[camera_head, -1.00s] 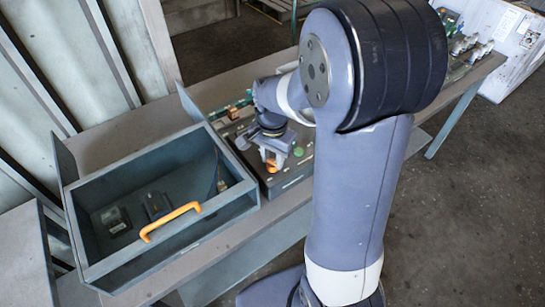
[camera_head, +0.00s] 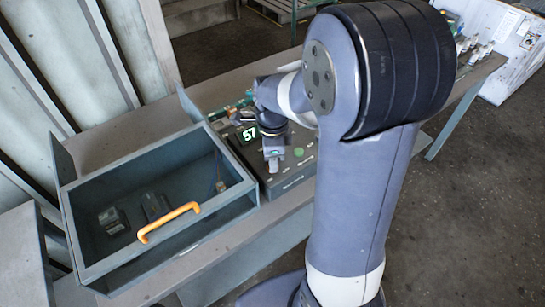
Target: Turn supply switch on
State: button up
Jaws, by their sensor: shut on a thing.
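The control box (camera_head: 295,172) sits on the bench to the right of the open drawer-like bin. Its display (camera_head: 248,134) is lit and reads "57" in green. A green button (camera_head: 299,152) shows on its top, right of my gripper.
The grey bin (camera_head: 75,225) with an orange handle (camera_head: 168,222) holds dark parts (camera_head: 112,220). Small fittings (camera_head: 475,45) stand at the bench's far right, beside a white board (camera_head: 515,45). My arm hides the middle of the bench.

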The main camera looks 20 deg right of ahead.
jog(key=shift+m, duration=1.3)
jog(key=o, duration=1)
jog(key=shift+c, duration=0.2)
jog(key=shift+r, duration=0.15)
notch_tip(320, 180, up, 11)
jog(key=shift+f+b, duration=0.2)
jog(key=shift+b, duration=0.2)
notch_tip(320, 180, down, 11)
jog(key=shift+r+p, duration=0.1)
jog(key=shift+p, duration=0.2)
